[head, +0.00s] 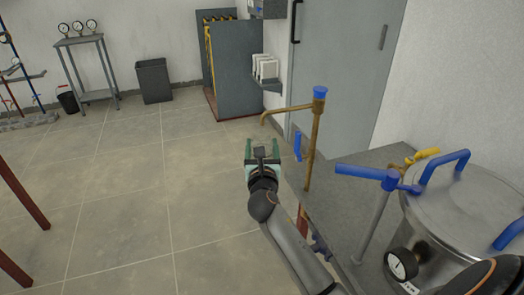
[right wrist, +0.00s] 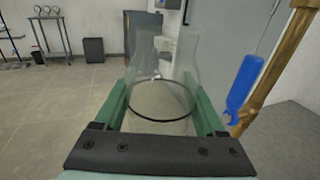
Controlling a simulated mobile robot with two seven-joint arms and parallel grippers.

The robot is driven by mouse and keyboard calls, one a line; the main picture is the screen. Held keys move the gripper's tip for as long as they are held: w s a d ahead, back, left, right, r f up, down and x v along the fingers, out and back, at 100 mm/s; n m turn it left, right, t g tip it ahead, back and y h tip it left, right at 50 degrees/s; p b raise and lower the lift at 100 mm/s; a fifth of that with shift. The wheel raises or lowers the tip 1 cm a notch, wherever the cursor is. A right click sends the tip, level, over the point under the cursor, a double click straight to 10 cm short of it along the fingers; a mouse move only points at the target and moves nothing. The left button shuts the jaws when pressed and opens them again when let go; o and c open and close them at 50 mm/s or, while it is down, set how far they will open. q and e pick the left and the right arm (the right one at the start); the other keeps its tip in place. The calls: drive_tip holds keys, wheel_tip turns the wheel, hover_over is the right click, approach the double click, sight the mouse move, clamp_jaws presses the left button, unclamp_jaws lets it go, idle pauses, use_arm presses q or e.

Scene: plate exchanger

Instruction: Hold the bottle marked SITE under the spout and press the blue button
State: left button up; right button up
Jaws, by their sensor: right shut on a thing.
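My right gripper (head: 262,150) has green fingers and is shut on a clear glass bottle (right wrist: 160,85) with a dark ring line. The bottle looks upright in the right wrist view and is hardly visible in the head view. No SITE marking is readable. The brass spout (head: 282,108) bends down from a brass post, and its tip appears just above my right gripper in the head view; I cannot tell the depth between them. A blue cap (head: 320,93) tops the post. A blue handle-like part (head: 298,147) hangs beside the post and shows in the right wrist view (right wrist: 244,82). My left gripper is not in view.
A steel vessel (head: 470,200) with blue handles, a gauge (head: 401,264) and a blue lever (head: 366,173) stand at right by the grey bench (head: 345,200). A grey plate unit (head: 238,70) and bin (head: 154,82) are behind. The tiled floor at left is mostly clear.

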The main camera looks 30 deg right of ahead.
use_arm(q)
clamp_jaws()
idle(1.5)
